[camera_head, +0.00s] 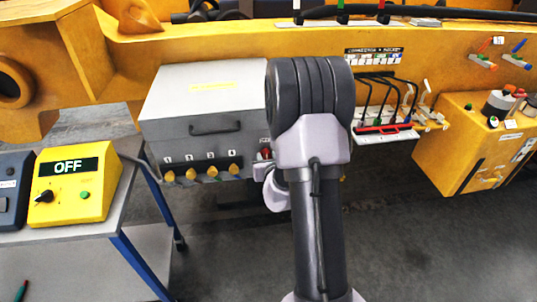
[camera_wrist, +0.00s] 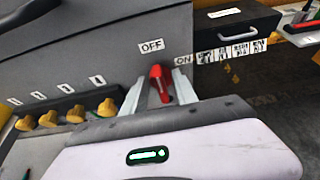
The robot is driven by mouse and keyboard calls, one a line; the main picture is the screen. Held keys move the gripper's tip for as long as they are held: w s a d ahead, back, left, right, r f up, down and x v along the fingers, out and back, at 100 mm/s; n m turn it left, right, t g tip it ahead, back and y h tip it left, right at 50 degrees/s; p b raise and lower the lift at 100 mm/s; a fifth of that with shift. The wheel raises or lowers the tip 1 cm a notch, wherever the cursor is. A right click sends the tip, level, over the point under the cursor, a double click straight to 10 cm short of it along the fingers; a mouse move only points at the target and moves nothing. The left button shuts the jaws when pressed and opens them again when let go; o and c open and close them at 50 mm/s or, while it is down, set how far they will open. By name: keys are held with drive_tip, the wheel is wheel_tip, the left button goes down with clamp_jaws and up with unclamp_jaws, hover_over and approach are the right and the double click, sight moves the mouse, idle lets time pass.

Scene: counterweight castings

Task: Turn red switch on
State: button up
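The red switch (camera_wrist: 159,84) sits on the grey box between an OFF label (camera_wrist: 151,46) on its upper left and an ON label (camera_wrist: 183,61) on its right. Its lever leans slightly left, toward the OFF side. My gripper (camera_wrist: 158,90) is open, with one pale metal finger on each side of the lever. Gaps show between the lever and both fingers; I cannot tell how deep the fingers reach. In the head view a bit of the red switch (camera_head: 266,153) shows at the left of my arm, which hides most of my gripper.
The grey box (camera_head: 190,100) has a handle and several yellow knobs (camera_head: 212,171) left of the switch. A red-handled tray with cables (camera_head: 382,129) is to the right. A yellow box showing OFF (camera_head: 75,183) stands on a cart at left. Open floor (camera_head: 410,240) lies at lower right.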

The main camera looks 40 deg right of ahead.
drive_tip(key=shift+a, duration=0.1)
drive_tip(key=shift+c, duration=0.2)
clamp_jaws()
drive_tip(key=shift+r, duration=0.1)
drive_tip(key=f+m+t+y+p, duration=0.1)
drive_tip(key=m+t, duration=0.1)
drive_tip(key=m, duration=0.2)
drive_tip(key=s+d+m+t+y, duration=0.1)
drive_tip(key=m+t+y, duration=0.1)
drive_tip(key=m, duration=0.2)
drive_tip(key=d+f+m+t+y+p, duration=0.1)
drive_tip(key=m+t, duration=0.1)
drive_tip(key=m, duration=0.3)
drive_tip(key=shift+s+d+f+p, duration=0.2)
drive_tip(key=shift+f+p, duration=0.1)
drive_tip(key=shift+f, duration=0.05)
drive_tip(key=shift+m+t, duration=0.3)
idle(0.4)
